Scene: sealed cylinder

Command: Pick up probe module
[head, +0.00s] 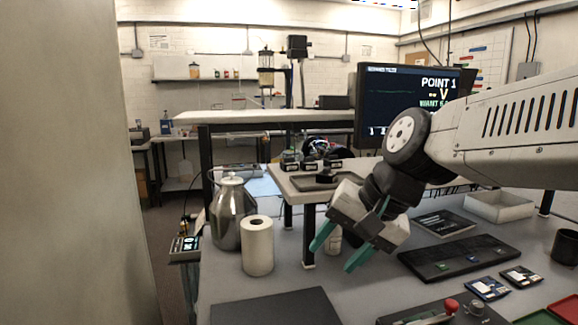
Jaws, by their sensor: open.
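My gripper (337,251) has two teal fingers, spread apart with nothing between them. It points down and left above the grey bench, in front of the small raised platform. Several small dark modules (290,164) stand along the back of this platform (283,187). Another small black block (326,177) sits on the dark tray (352,180) there, just behind my gripper. I cannot tell which of these is the probe module. My arm hides the right part of the platform.
A white paper roll (257,246) and a steel flask (231,215) stand left of my gripper. A black keyboard-like panel (459,258) and small cards (487,288) lie right. A monitor (385,105) stands behind.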

